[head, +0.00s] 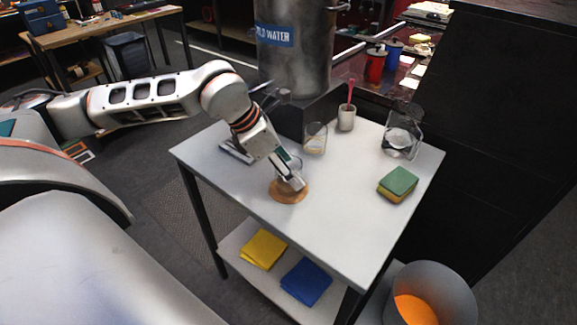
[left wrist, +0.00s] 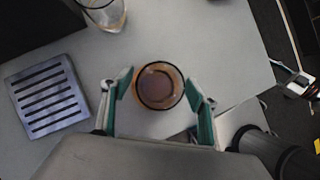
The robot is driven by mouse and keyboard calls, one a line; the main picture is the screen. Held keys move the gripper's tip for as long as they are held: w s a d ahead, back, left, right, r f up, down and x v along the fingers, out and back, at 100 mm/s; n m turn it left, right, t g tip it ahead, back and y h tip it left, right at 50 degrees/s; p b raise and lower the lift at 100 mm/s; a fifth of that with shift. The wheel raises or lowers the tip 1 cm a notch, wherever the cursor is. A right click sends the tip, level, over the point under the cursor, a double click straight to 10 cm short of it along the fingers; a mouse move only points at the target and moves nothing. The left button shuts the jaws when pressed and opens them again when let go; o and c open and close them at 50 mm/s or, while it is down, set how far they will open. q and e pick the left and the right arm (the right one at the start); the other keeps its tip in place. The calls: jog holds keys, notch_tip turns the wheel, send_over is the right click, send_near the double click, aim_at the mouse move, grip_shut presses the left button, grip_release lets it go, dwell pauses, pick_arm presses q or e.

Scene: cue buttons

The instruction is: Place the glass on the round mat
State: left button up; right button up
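A clear glass (left wrist: 158,86) stands on the round brown mat (head: 289,196) near the table's left edge. In the left wrist view I look down into it, and the mat's brown shows through and around it. In the head view my gripper hides much of the glass. My left gripper (left wrist: 158,92) is open, with one green-padded finger on each side of the glass; narrow gaps seem to show between pads and glass. The left gripper also shows above the mat in the head view (head: 292,182).
A second glass (head: 315,139) stands behind, near a cup with a pink stirrer (head: 346,118). A slotted metal tray (left wrist: 47,95) lies left. A glass jug (head: 401,140) and sponges (head: 398,184) are right. A steel water urn (head: 296,60) stands behind. The table's front middle is clear.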

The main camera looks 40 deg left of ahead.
pick_arm(q)
jog(key=shift+s+a+r, duration=0.1)
jog(key=shift+a+r, duration=0.05)
jog(key=shift+r, duration=0.35)
jog(key=v, duration=1.1)
jog(key=shift+p, duration=0.3)
jog(key=shift+s+r, duration=0.1)
jog(key=shift+s, duration=0.05)
